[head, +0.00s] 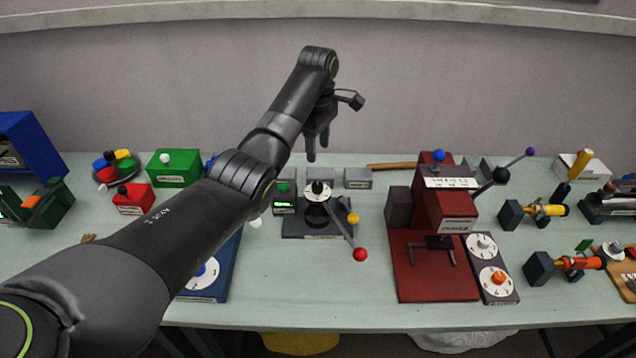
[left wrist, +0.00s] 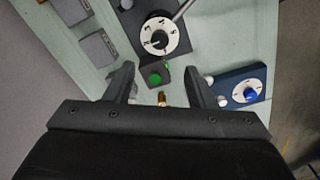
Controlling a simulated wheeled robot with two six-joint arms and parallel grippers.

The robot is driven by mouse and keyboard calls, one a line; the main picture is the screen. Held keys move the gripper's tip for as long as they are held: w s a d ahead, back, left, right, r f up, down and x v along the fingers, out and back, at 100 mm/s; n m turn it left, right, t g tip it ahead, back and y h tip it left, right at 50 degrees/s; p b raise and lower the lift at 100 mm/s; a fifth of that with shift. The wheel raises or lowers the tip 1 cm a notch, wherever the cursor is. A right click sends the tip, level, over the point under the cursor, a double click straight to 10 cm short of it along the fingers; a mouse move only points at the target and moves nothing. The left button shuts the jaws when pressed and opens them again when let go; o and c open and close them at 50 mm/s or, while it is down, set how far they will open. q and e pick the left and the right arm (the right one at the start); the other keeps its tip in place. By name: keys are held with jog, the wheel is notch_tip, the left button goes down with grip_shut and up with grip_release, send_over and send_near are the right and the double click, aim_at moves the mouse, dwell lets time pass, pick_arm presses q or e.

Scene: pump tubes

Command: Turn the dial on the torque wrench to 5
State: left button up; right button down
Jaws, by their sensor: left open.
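The torque wrench appears to be the dark-based device (head: 318,229) at the middle of the table, with a white dial, a black centre knob and a lever ending in a red ball (head: 360,254). Its white numbered dial (head: 316,197) also shows in the left wrist view (left wrist: 176,43). I cannot read the setting surely. A small green display (head: 284,204) stands at its left. My left gripper (head: 317,152) is open and empty, above and behind the device, fingers down. In the left wrist view the open fingers (left wrist: 160,84) straddle a green button in the picture. My right gripper does not show.
A blue panel (head: 226,262) with a dial, partly hidden by my left arm, lies left of the device. A dark red press (head: 437,278) and a two-dial panel (head: 492,262) stand to the right. Grey blocks (head: 357,178) sit behind. The table front is mostly clear.

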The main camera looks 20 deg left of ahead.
aim_at(318, 185)
pick_arm(q)
notch_tip(318, 185, down, 10)
jog(key=shift+p, duration=0.75)
jog(key=shift+f, duration=0.85)
jog(key=c, duration=1)
